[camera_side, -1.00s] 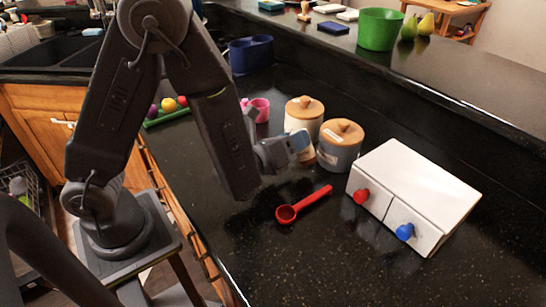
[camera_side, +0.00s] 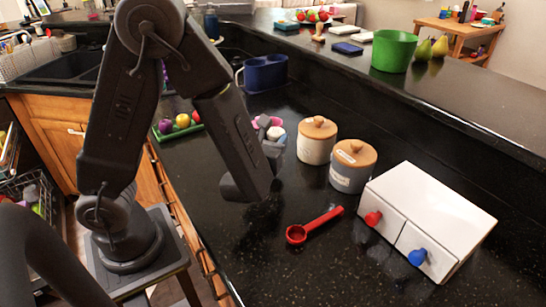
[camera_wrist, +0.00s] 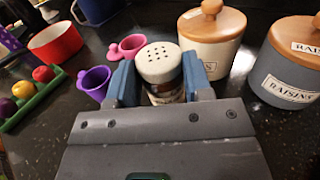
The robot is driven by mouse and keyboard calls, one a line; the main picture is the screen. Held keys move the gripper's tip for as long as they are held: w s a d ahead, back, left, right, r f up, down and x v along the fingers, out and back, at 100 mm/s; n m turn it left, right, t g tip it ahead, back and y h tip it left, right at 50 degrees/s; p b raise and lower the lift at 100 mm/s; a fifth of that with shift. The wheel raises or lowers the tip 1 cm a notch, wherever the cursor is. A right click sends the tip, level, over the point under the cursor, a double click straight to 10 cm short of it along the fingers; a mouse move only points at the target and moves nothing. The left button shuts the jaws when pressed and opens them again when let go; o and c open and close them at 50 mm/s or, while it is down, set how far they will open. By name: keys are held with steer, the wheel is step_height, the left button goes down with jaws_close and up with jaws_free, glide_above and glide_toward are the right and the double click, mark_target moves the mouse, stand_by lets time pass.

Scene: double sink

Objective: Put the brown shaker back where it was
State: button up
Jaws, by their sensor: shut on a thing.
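The brown shaker (camera_wrist: 160,62), with a pale perforated cap and a label below it, is between the blue-grey jaws of my gripper (camera_wrist: 161,82) in the wrist view. The jaws press on its two sides, and its base is hidden. It looks roughly upright. In the side view my gripper (camera_side: 268,136) is behind my forearm, left of the cream canister, and the shaker's pale cap (camera_side: 277,131) shows only partly. I cannot tell whether the base touches the counter.
A cream canister (camera_side: 314,146) and grey canister (camera_side: 351,172) stand to the right. Pink (camera_wrist: 130,46) and purple (camera_wrist: 95,82) cups lie left of the shaker. A red measuring scoop (camera_side: 312,226) and white drawer box (camera_side: 432,212) are nearer; dark counter between is clear.

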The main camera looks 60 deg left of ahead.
steer(key=shift+f, duration=2.15)
steer(key=shift+f, duration=0.1)
steer(key=o, duration=1)
steer(key=shift+c, duration=0.2)
